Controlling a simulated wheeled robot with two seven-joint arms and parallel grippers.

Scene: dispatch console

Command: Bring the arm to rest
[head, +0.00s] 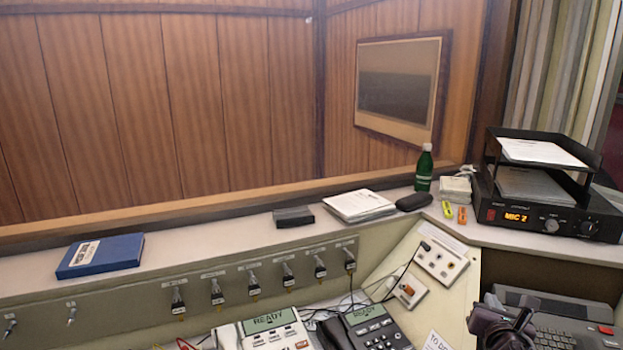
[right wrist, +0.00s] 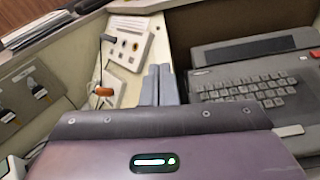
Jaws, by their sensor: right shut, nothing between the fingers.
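My right gripper (head: 500,326) is at the lower right of the head view, in front of a grey keyboard machine. In the right wrist view its two grey fingers (right wrist: 160,86) are together, with nothing between them. They point toward the corner between the socket panel and the keyboard machine (right wrist: 245,80). I cannot tell how far the fingers are from these. My left gripper is not in view.
Two desk phones (head: 270,330) (head: 372,328) stand at the bottom centre, below a row of plugged cables. A socket panel (head: 441,262) is left of my right gripper. The ledge holds a blue book (head: 100,255), a green bottle (head: 424,168) and a MIC 2 unit (head: 530,214).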

